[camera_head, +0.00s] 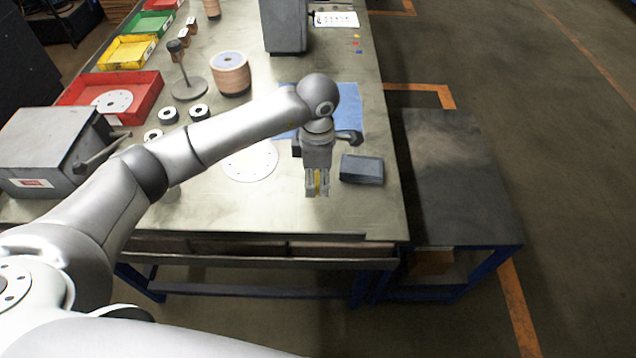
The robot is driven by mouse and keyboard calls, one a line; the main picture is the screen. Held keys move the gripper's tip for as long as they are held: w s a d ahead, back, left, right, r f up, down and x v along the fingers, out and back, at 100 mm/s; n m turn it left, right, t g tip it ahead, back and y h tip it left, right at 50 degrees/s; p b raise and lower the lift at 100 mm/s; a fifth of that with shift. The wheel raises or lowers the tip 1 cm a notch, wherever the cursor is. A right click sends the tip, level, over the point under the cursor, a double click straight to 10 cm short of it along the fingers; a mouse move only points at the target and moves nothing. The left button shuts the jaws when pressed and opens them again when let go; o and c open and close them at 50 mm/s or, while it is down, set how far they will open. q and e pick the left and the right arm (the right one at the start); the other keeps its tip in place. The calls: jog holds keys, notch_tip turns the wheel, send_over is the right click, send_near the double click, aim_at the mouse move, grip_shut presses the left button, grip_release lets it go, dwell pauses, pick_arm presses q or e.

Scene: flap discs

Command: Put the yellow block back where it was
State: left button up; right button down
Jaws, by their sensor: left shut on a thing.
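My left gripper (317,185) points down over the front right part of the workbench (215,210). Its fingers are shut on the yellow block (318,179), of which only a thin yellow strip shows between them. I cannot tell whether the block touches the bench top. A dark grey box (361,169) lies just right of the gripper. A white disc (251,161) lies flat to its left. A blue mat (347,122) lies behind the gripper, partly hidden by my arm. My right gripper is not in view.
Red (148,88), yellow (127,53) and green trays line the bench's left side. A wooden spool (231,74), a stand (188,88) and several small rings stand nearby. A grey machine (50,155) is at left. A lower dark table (455,180) adjoins at right. The front bench strip is clear.

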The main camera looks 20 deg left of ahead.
aim_at(318, 187)
pick_arm(q)
jog(key=shift+w+f+p, duration=0.1)
jog(key=shift+f+p, duration=0.2)
jog(key=shift+f, duration=0.05)
notch_tip(318, 187, down, 2)
jog(key=shift+f+p, duration=0.1)
jog(key=shift+p, duration=0.5)
jog(key=shift+f, duration=0.25)
jog(key=shift+f, duration=0.2)
jog(key=o, duration=1.3)
jog(key=shift+r, duration=0.15)
